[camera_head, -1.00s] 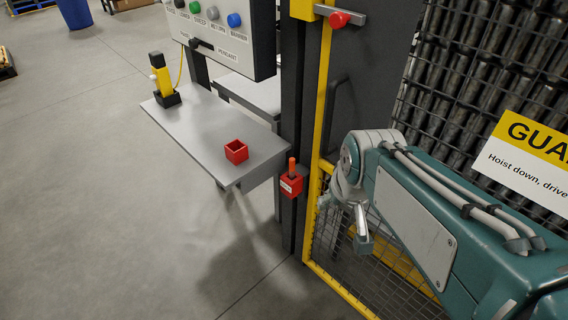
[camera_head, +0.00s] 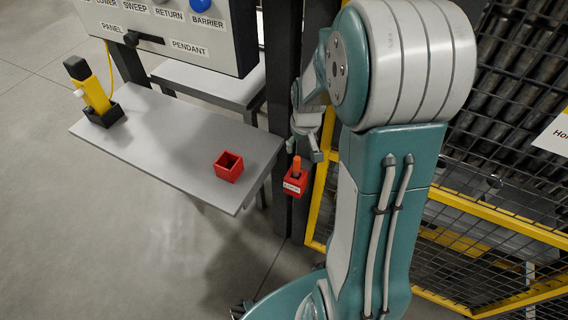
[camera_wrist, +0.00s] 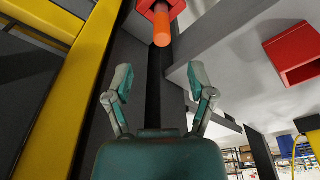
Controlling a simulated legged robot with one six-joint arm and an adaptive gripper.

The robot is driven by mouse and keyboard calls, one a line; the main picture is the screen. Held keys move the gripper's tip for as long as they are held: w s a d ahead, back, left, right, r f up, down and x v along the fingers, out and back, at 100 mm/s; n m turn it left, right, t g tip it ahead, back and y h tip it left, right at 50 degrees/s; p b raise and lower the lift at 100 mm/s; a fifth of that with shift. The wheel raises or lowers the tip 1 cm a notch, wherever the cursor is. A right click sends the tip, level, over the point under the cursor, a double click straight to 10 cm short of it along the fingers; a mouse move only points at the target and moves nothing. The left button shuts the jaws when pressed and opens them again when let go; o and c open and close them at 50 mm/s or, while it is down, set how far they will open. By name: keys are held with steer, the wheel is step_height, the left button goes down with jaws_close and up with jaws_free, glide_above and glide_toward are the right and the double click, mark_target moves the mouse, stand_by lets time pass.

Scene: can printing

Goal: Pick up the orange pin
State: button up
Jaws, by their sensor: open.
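The orange pin (camera_head: 297,164) stands upright in a small red holder (camera_head: 295,183) fixed to the dark post at the shelf's right end. In the wrist view the pin (camera_wrist: 161,28) shows at the top, projecting from the red holder (camera_wrist: 163,5). My gripper (camera_wrist: 160,79) is open and empty; its two teal fingers are spread either side of the pin's line, with the pin beyond the tips. In the head view my gripper (camera_head: 305,146) is just above the pin, apart from it as far as I can tell.
An open red box (camera_head: 229,167) sits on the grey shelf (camera_head: 165,140), left of the pin. A yellow and black device (camera_head: 92,92) stands at the shelf's far left. The control panel (camera_head: 180,35) hangs above. Yellow-framed mesh fencing (camera_head: 490,215) is at right.

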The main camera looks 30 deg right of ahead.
mark_target(296, 165)
steer(key=f, duration=0.6)
steer(key=shift+w+d, duration=0.2)
steer(key=shift+w, duration=0.2)
steer(key=f, duration=0.4)
steer(key=shift+w+a, duration=0.4)
steer(key=shift+d+f, duration=0.1)
steer(key=shift+f, duration=0.3)
steer(key=shift+d, duration=0.1)
jaws_close()
